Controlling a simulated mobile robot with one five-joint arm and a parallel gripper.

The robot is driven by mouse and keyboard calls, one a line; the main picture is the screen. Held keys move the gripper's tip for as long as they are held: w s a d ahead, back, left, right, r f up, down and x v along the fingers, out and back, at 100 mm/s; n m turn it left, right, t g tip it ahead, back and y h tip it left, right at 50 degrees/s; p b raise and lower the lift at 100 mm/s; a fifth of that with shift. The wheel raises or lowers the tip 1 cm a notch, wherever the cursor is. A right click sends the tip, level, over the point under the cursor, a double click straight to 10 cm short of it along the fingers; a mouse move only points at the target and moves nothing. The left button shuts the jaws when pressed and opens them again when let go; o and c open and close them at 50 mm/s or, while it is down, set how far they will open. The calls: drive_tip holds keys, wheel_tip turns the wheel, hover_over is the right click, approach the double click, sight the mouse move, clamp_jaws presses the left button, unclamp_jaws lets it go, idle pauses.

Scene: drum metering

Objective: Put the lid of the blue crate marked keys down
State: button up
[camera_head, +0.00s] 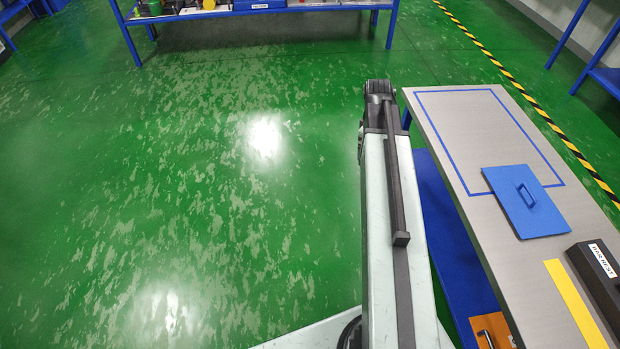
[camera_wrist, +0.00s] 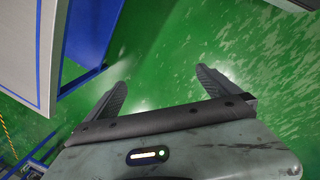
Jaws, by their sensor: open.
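A flat blue lid (camera_head: 542,216) with a raised handle lies on the grey bench top at the right. It overlaps the near edge of a blue outlined rectangle. A blue container with a white label (camera_head: 258,5) is partly in view on the far bench; its label is too small to read, so I cannot tell whether it is the keys crate. My gripper (camera_head: 377,90) is beyond my arm, left of the grey bench and well away from the lid. In the wrist view my gripper (camera_wrist: 161,78) is open, with only green floor between its fingers.
The grey bench (camera_head: 475,130) also bears a yellow strip (camera_head: 574,305) and a black labelled block (camera_head: 598,275). An orange item (camera_head: 482,322) sits low beside the bench. A far blue bench (camera_head: 300,10) holds several items. Green floor at the left is clear.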

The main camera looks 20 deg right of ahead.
drive_tip(key=s+a+m+y, duration=0.1)
drive_tip(key=a+m, duration=0.5)
drive_tip(key=a, duration=2.3)
drive_tip(key=shift+s+a+f+g+y, duration=0.15)
drive_tip(key=shift+s+a+g+y, duration=0.2)
drive_tip(key=shift+s, duration=0.5)
